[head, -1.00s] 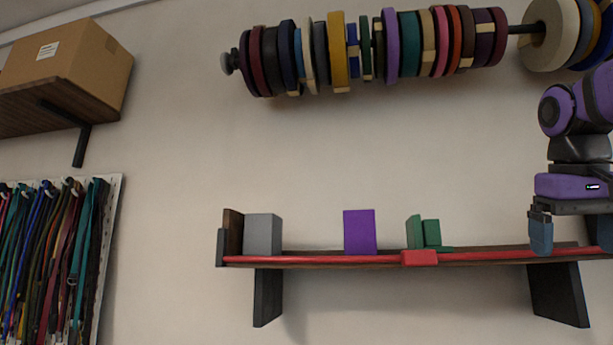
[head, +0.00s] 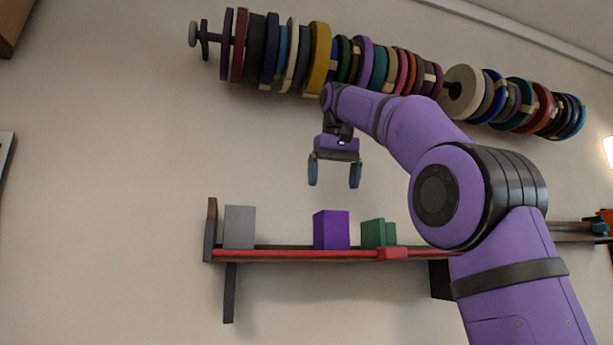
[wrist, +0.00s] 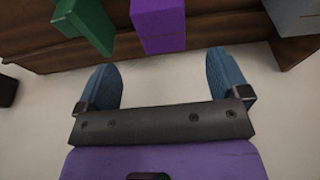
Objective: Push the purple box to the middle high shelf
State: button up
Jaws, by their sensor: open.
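The purple box (head: 331,230) stands upright on the wooden shelf (head: 290,259), between a grey box and a green object. It also shows in the wrist view (wrist: 158,24), at the top between my fingertips' directions. My gripper (head: 334,183) is open and empty, above the shelf and just above the purple box in the head view. In the wrist view my gripper (wrist: 163,85) has its two blue fingers apart, with pale wall between them. The fingers do not touch the box.
A grey box (head: 239,227) stands at the shelf's left end, by a wooden end piece. A green object (head: 378,233) stands right of the purple box. A red slider (head: 392,253) sits on a red rail along the front edge. Ribbon spools (head: 320,58) hang above.

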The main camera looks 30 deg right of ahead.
aim_at(329, 225)
jog(key=shift+a, duration=0.15)
jog(key=shift+w, duration=0.1)
jog(key=shift+x, duration=5.35)
jog(key=c, duration=1.1)
